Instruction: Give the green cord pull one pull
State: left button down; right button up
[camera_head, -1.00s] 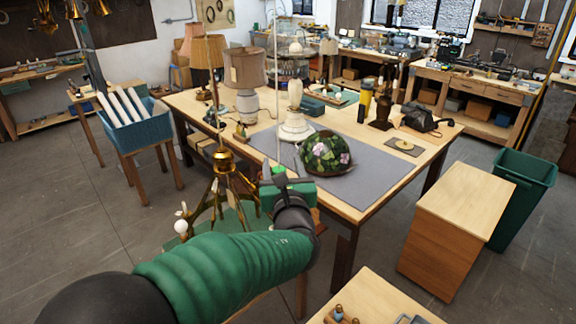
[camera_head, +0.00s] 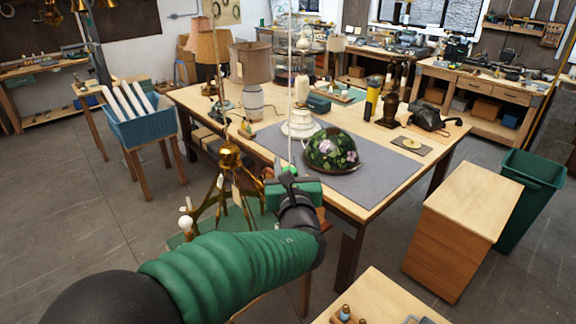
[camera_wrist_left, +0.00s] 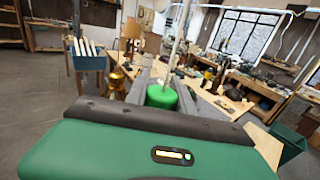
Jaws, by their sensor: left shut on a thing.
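The green cord pull (camera_wrist_left: 162,96) is a bright green knob at the lower end of a pale hanging cord (camera_wrist_left: 180,35). In the left wrist view it sits between the grey fingers of my left gripper (camera_wrist_left: 163,92), which is shut on it. In the head view the left gripper (camera_head: 287,175) is at the near edge of the worktable, and only a bit of green from the pull (camera_head: 289,169) shows above it. The cord (camera_head: 290,90) runs straight up from there. My right gripper is not in view.
A brass chandelier (camera_head: 229,158) stands just left of the gripper. The worktable (camera_head: 365,203) behind carries a floral stained-glass shade (camera_head: 330,150), a white lamp base (camera_head: 300,122) and shaded lamps (camera_head: 250,65). A wooden cabinet (camera_head: 455,240) and a green bin (camera_head: 530,180) stand to the right.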

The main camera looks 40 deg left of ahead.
pick_arm(q)
jog(key=shift+r, duration=0.65)
dwell(0.4)
jog(key=c, duration=1.4)
grip_release()
jog(key=o, duration=0.4)
jog(key=shift+s+d+r, duration=0.1)
jog(key=shift+d, duration=0.2)
